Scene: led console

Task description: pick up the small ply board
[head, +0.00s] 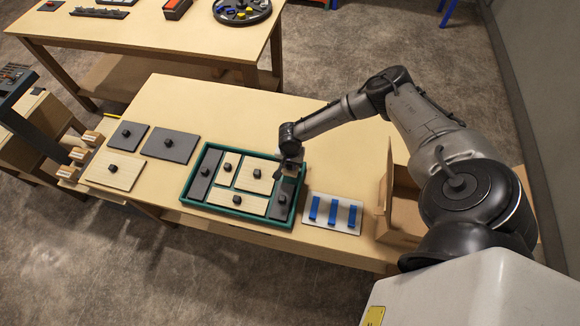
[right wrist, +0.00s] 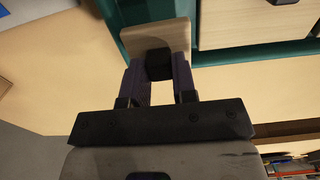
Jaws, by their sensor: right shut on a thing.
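My right gripper (head: 290,168) is over the far right corner of the green tray (head: 235,214). In the right wrist view, my right gripper (right wrist: 158,72) is shut on the black knob of a small ply board (right wrist: 150,38). The board overlaps the green rim in that view; I cannot tell its height above the tray. In the head view the gripper mostly hides this board. The tray holds several other knobbed boards, ply ones (head: 240,201) and dark grey ones (head: 205,172). My left gripper is not in view.
Two dark grey boards (head: 171,145) and a ply board (head: 114,171) lie left of the tray. A white panel with blue strips (head: 333,213) lies to its right, beside an open cardboard box (head: 400,215). A second table (head: 150,35) stands behind. The table's far middle is clear.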

